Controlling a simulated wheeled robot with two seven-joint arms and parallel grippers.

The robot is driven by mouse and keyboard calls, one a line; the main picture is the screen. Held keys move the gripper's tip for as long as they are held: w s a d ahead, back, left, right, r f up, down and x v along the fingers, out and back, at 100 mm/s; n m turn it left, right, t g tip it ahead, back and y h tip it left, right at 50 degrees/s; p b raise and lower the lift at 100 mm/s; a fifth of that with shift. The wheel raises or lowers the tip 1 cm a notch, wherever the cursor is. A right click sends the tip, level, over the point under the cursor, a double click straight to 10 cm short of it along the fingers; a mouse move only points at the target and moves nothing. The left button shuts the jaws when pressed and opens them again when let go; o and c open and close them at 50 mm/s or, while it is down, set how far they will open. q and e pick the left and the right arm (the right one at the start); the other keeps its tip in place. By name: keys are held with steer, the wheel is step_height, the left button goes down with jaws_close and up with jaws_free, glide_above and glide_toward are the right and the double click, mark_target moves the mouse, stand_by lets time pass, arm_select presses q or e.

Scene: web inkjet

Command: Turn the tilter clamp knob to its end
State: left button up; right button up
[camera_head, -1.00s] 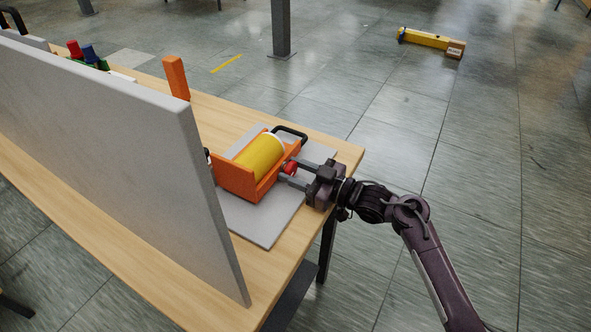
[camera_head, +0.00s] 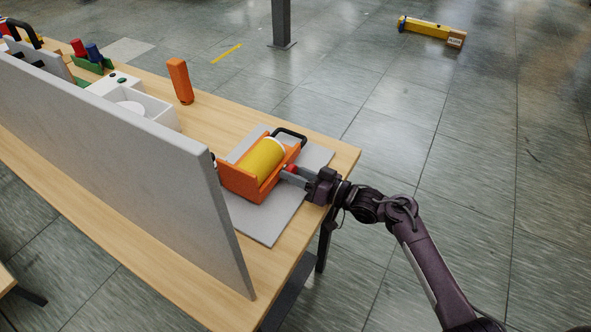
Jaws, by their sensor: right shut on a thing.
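The tilter is an orange cradle (camera_head: 235,184) holding a yellow roll (camera_head: 261,160), with a black handle (camera_head: 291,134) at its far side. It sits on a grey plate (camera_head: 268,224) on the wooden table. The red clamp knob (camera_head: 292,168) is on the cradle's right end, mostly hidden by the fingers. My right gripper (camera_head: 293,175) reaches in from the right and is shut on the red knob. My left gripper is not in view.
A tall grey panel (camera_head: 120,165) stands along the table, left of the tilter. An orange upright piece (camera_head: 180,80), a white box (camera_head: 150,108) and red and blue pieces (camera_head: 93,53) are farther back. Floor to the right is open, with a yellow object (camera_head: 430,30) far off.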

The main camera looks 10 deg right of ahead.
stand_by(0.4)
steer(key=o, duration=1)
steer(key=shift+b+v, duration=0.4)
steer(key=shift+v, duration=3.5)
